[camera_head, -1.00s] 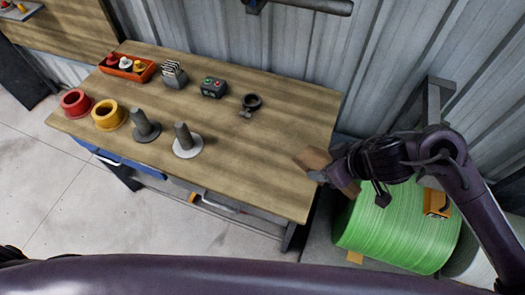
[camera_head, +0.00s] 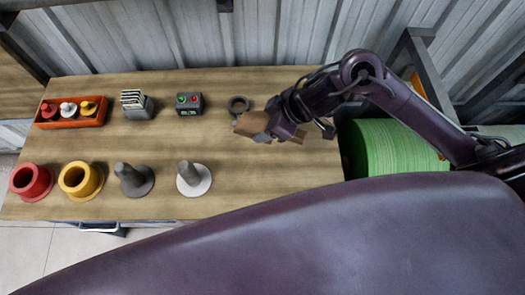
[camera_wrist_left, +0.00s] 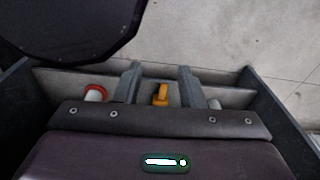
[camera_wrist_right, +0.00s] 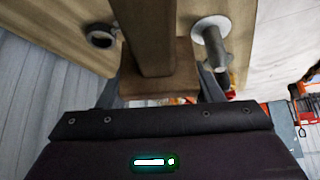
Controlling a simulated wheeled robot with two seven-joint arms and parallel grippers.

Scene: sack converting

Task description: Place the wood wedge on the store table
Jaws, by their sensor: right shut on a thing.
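The brown wood wedge (camera_head: 250,124) is in my right gripper (camera_head: 270,128), above the right part of the wooden table (camera_head: 285,180). In the right wrist view the wedge (camera_wrist_right: 157,82) fills the space between the fingers, and a long part of it sticks out ahead. I cannot tell the exact gap between the wedge and the tabletop. My left gripper (camera_wrist_left: 160,84) shows only in the left wrist view; its fingers are apart with nothing held. An orange thing (camera_wrist_left: 161,94) lies beyond them, inside a grey-walled container or drawer.
On the table stand a dark ring part (camera_head: 238,104), a button box (camera_head: 189,103), a slotted rack (camera_head: 136,104), an orange tray (camera_head: 72,123), red (camera_head: 31,182) and yellow (camera_head: 80,181) rings, and two posts (camera_head: 193,179). A green roll (camera_head: 395,148) stands right. The table's middle is clear.

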